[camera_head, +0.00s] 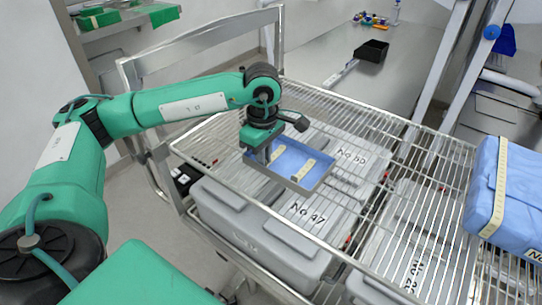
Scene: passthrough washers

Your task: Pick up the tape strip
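Two short cream tape strips lie in a blue-lined shallow tray (322,183) on the wire rack. One strip (304,170) lies clear near the tray's middle. The other strip (278,152) is right beside the fingers of my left gripper (266,157). The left gripper points down over the tray's left part. Its fingers look close together, but I cannot tell whether they touch or hold that strip. My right gripper is not in view.
The wire rack (360,120) stands over grey lidded boxes (265,238) with number labels. A blue wrapped bundle (515,195) with cream tape sits on the right. A black bin (374,50) stands on the steel counter behind. The rack between tray and bundle is clear.

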